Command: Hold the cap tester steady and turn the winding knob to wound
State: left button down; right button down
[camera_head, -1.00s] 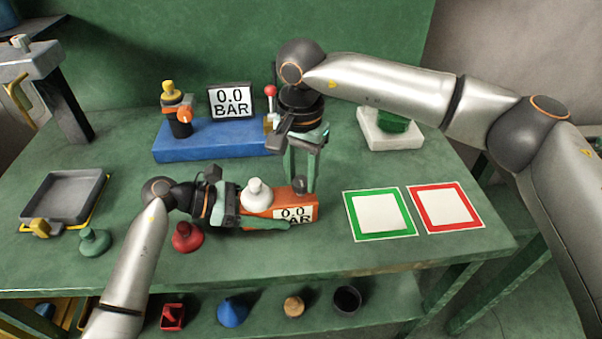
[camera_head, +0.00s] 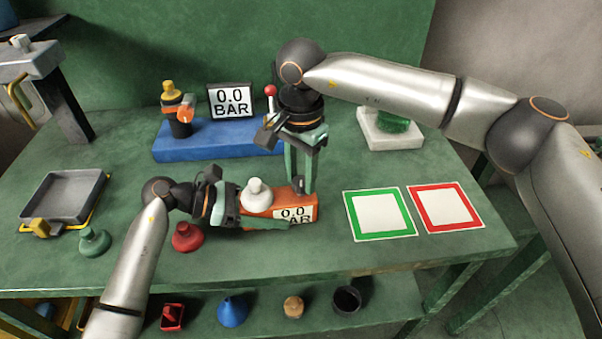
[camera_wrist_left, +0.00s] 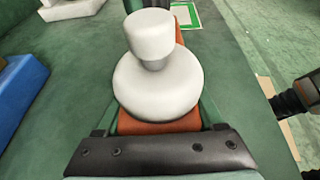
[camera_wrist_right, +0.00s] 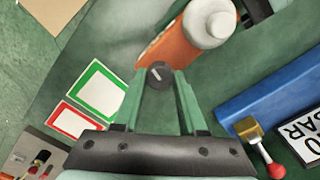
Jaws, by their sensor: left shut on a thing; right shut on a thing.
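The cap tester (camera_head: 306,204) is an orange box lying on the green table, with a 0.0 BAR display (camera_head: 293,215) and a white rounded cap (camera_head: 257,191) on top. The cap also shows in the left wrist view (camera_wrist_left: 155,75). My left gripper (camera_head: 266,211) is shut on the tester body, its fingers along the two long sides. The dark winding knob (camera_wrist_right: 159,74) with a pale pointer line is at the tester's right end. My right gripper (camera_head: 302,186) points down from above and is shut on the knob. The fingers partly hide the knob in the head view.
A blue block (camera_head: 205,141) with another 0.0 BAR display (camera_head: 231,101) and a red-tipped lever stands behind. A red cap (camera_head: 187,238) and green cap (camera_head: 94,240) stand left, near a grey tray (camera_head: 63,194). Green (camera_head: 380,235) and red (camera_head: 445,228) framed squares lie right.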

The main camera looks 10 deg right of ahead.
jog(key=m, duration=0.4)
jog(key=shift+m, duration=0.3)
jog(key=m, duration=0.3)
jog(key=shift+m, duration=0.4)
jog(key=m, duration=1.2)
jog(key=shift+m, duration=0.3)
jog(key=m, duration=0.3)
jog(key=shift+m, duration=0.4)
jog(key=m, duration=0.8)
jog(key=shift+m, duration=0.4)
